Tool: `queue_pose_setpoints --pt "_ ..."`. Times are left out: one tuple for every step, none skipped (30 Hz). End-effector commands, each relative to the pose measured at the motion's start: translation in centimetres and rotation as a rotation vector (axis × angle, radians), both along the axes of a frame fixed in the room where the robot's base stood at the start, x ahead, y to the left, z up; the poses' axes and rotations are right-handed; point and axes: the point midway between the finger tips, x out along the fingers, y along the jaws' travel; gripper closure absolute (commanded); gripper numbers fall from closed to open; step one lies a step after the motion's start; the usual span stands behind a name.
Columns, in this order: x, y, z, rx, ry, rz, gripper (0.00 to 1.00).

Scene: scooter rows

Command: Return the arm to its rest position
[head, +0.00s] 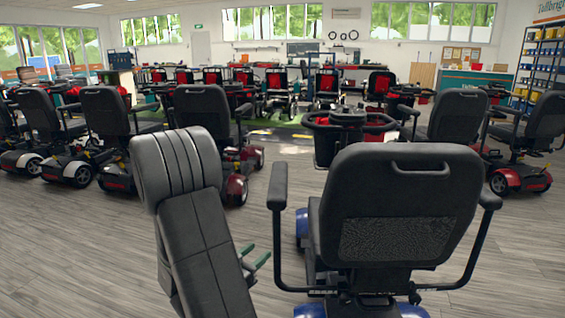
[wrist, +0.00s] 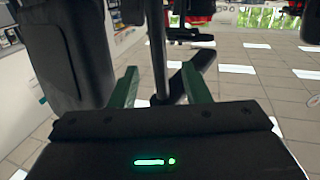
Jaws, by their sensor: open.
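My arm (head: 198,215) rises at the lower centre-left of the head view, bent, with a ribbed black upper section. My gripper (head: 262,257) shows only as two green fingertips poking out to the right of the arm, low beside the near scooter's left armrest. In the wrist view my gripper (wrist: 160,88) has its two green fingers spread apart. A dark upright bar (wrist: 158,50) and a slanted black piece show in the gap between them. I cannot tell whether these lie between the fingers or beyond them. No held object is seen.
A near scooter's black seat back (head: 398,205) with armrests stands close on the right. Its front basket (head: 348,135) is beyond. Scooter rows stand left (head: 105,125) and right (head: 458,118). Grey wood-look floor (head: 90,240) is clear at left. A dark panel (wrist: 65,55) fills the wrist view's upper left.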

Motion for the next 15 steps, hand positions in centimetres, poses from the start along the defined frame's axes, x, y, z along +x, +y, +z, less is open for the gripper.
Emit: queue_pose_setpoints --pt "0.8 -0.6 -0.2 0.002 -0.003 -0.004 0.57" --pt "1.2 -0.9 -0.2 0.002 -0.003 -0.004 0.57" --pt "1.7 -1.4 -0.2 0.002 -0.003 -0.005 0.57" --pt "2.2 -1.7 -0.2 0.001 -0.002 -0.005 0.57" --pt "2.6 -2.0 -0.2 0.001 -0.002 -0.004 0.57" --pt "3.2 -2.4 -0.2 0.001 -0.002 -0.006 0.57" --pt "3.6 -2.7 -0.2 0.001 -0.003 -0.005 0.57" --pt "4.1 -3.0 -0.2 0.002 -0.003 -0.004 0.57" --pt "4.7 -3.4 -0.2 0.002 -0.003 -0.005 0.57" --pt "5.1 -3.8 -0.2 0.001 -0.003 -0.005 0.57" --pt "5.6 -4.1 -0.2 0.001 -0.002 -0.005 0.57" --pt "6.2 -4.4 -0.2 0.001 -0.003 -0.005 0.57" --pt "6.5 -4.7 -0.2 0.001 -0.003 -0.005 0.57" --pt "6.9 -5.0 -0.2 0.002 -0.003 -0.005 0.57" --pt "7.4 -5.3 -0.1 0.001 -0.003 -0.004 0.57"
